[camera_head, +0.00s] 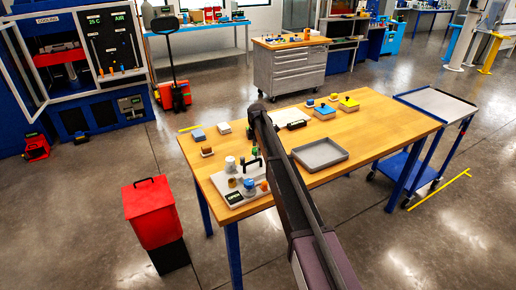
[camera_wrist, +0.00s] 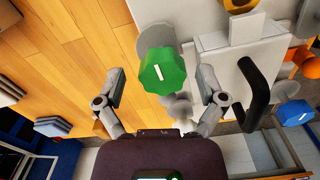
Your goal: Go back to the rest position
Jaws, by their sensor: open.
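My gripper (camera_wrist: 161,75) is open in the wrist view, its two fingers spread apart. A green lobed knob (camera_wrist: 162,74) with a white mark shows between the fingertips; I cannot tell the gap in depth, and no finger visibly touches it. A black bar handle (camera_wrist: 262,92) stands on a pale block right of the fingers. A blue knob (camera_wrist: 293,113) lies further right. In the head view, my arm reaches over the table toward the pale fixture plate (camera_head: 220,184) at its near-left corner. The gripper itself is hard to make out there.
The wooden table (camera_head: 370,124) carries a grey tray (camera_head: 320,154), blue and yellow blocks at the back and a green-lit OPEN sign (camera_head: 234,197). A red bin (camera_head: 150,213) stands left of it, a grey-topped cart (camera_head: 437,103) right.

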